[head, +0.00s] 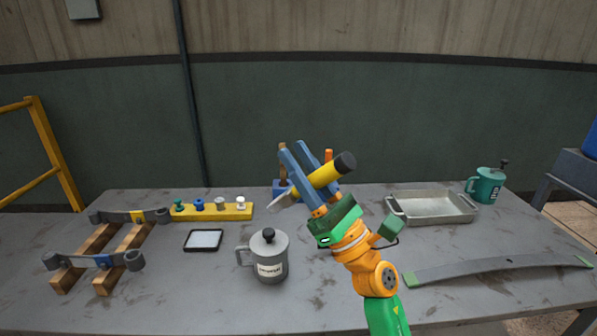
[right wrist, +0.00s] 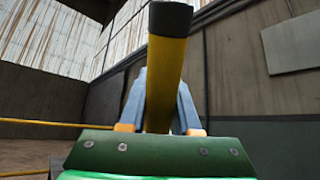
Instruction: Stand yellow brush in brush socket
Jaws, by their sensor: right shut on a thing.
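The yellow brush has a yellow handle (head: 324,176) with a black end at upper right and a pale tip at lower left. My right gripper (head: 293,147) is shut on its handle and holds it tilted in the air above the table's back middle. In the right wrist view the brush (right wrist: 163,82) runs between the two blue fingers, black end toward the camera. My left gripper is out of view.
A grey lidded pot (head: 268,262) stands in front of the brush. A metal tray (head: 432,217), a teal pot (head: 488,186) and a leaf spring (head: 500,267) lie right. A yellow peg rack (head: 228,211), a tablet (head: 203,240) and wooden rails (head: 81,262) are left.

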